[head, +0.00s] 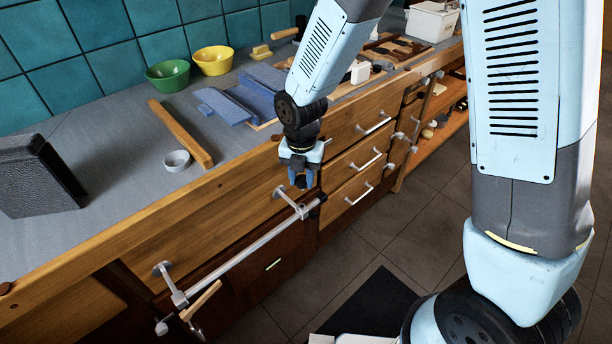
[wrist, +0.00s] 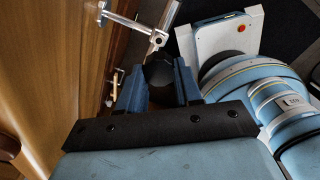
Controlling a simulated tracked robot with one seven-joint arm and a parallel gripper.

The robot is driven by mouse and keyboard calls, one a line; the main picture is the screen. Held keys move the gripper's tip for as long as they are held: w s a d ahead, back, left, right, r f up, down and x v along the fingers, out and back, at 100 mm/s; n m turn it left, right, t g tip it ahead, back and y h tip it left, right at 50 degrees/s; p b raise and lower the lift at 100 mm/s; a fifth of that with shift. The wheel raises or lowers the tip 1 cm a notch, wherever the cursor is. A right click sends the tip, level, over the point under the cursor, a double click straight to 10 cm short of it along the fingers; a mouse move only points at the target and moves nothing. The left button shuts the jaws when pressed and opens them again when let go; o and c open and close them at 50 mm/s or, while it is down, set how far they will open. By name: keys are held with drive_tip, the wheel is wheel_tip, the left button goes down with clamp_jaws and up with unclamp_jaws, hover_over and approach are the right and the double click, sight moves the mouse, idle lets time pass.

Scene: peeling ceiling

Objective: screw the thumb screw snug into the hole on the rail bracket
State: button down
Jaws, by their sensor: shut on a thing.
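The metal rail (head: 245,248) runs along the front of the wooden counter on brackets. The rail bracket nearest my gripper (head: 283,194) sticks out from the wood near the rail's right end. My gripper (head: 300,183) points down just above that end. In the wrist view its blue fingers (wrist: 158,88) are shut on a dark, round-headed thing, which I take for the thumb screw (wrist: 160,72). The rail end (wrist: 158,38) shows just beyond the fingertips. The screw's tip and the bracket hole are hidden, so I cannot tell whether they touch.
A wooden-handled tool (head: 201,300) hangs at the rail's left end. Drawers with metal pulls (head: 362,160) lie right of my gripper. The counter holds a green bowl (head: 168,75), a yellow bowl (head: 212,60) and a wooden bar (head: 181,133). The floor in front is open.

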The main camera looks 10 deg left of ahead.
drive_tip(key=shift+s+a, duration=0.1)
drive_tip(key=shift+f, duration=2.75)
drive_tip(key=shift+f, duration=0.75)
